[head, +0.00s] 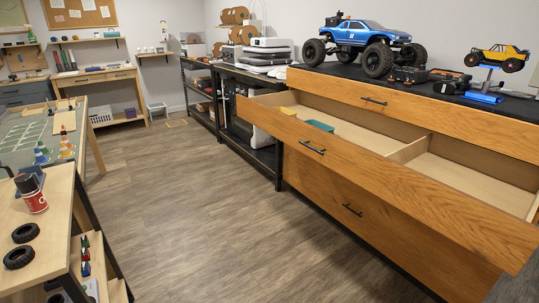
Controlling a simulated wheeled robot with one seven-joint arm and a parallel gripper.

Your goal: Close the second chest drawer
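The wooden chest (430,92) stands along the right side in the head view. Its second drawer (400,176) is pulled far out and shows its inside. This drawer has a black bar handle (313,147) on its front. Inside are a green object (320,126), a yellowish object (288,111) and a divider (411,149). The top drawer, with its own handle (373,100), and the drawer below, with a handle (351,210), look shut. My gripper is not in view.
A blue RC truck (367,32) and a yellow buggy (497,57) stand on the chest top. A black bench with printers (267,52) is beyond it. Tables with a spray can (31,193) and tires (20,257) line the left. The wooden floor (200,210) between is clear.

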